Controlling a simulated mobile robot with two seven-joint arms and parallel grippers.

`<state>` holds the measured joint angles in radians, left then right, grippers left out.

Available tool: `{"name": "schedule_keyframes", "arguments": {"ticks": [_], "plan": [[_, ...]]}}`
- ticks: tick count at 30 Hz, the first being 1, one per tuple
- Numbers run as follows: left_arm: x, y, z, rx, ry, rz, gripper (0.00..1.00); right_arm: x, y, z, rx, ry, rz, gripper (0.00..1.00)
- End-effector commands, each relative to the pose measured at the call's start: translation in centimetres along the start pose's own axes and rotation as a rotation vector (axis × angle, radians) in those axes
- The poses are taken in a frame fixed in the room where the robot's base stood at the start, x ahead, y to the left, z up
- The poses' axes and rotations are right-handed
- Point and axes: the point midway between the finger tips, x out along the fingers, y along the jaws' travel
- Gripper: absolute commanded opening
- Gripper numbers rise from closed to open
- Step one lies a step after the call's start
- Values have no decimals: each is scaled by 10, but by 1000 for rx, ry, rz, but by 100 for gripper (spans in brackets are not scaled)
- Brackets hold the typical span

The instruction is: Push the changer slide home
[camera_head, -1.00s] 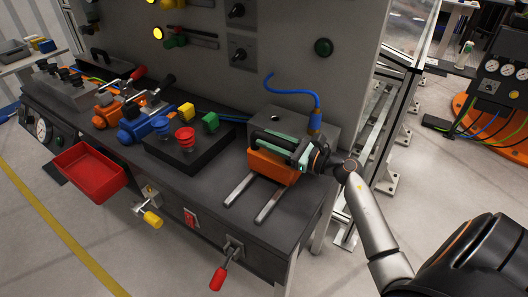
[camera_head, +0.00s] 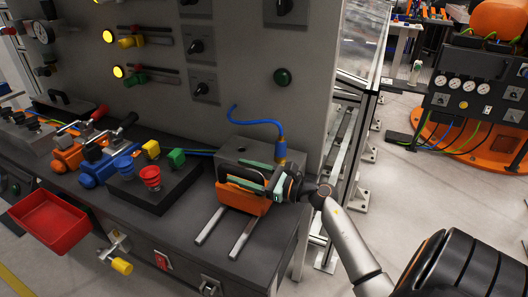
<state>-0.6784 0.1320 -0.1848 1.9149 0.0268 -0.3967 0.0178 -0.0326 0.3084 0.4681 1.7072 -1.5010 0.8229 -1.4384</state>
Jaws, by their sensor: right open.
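The changer slide is an orange block (camera_head: 240,199) with a dark handle on top. It sits at the rear of two pale rails (camera_head: 243,239), against or partly inside a grey housing (camera_head: 236,151); the exact contact is hidden. My right gripper (camera_head: 246,177) reaches in from the right with green fingers. They lie along the top of the slide, around or beside the dark handle, and are open. I cannot tell whether they touch it. The front stretch of the rails is bare. My left gripper is not in view.
A blue hose (camera_head: 254,121) drops to a fitting on the housing. Left of the rails stands a black box (camera_head: 158,193) with red and blue knobs. A red tray (camera_head: 50,221) hangs at the bench front.

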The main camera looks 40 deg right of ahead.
Motion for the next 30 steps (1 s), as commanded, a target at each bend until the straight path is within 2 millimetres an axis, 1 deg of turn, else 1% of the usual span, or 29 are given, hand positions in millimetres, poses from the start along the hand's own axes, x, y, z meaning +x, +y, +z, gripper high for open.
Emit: {"name": "schedule_keyframes", "arguments": {"ticks": [7, 12, 15, 18, 21, 30], "plan": [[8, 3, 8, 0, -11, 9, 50, -50, 1, -4, -3, 5, 0, 62], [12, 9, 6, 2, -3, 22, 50, -83, 0, -3, -1, 4, -1, 62], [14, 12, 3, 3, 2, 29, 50, -97, 0, -2, 0, 2, 0, 62], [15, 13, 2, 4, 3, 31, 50, -107, 0, -1, -2, 1, -1, 62], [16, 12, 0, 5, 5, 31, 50, -111, 0, 0, -2, 0, 0, 62], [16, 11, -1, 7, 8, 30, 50, -112, 0, 1, -2, 0, -1, 62]]}}
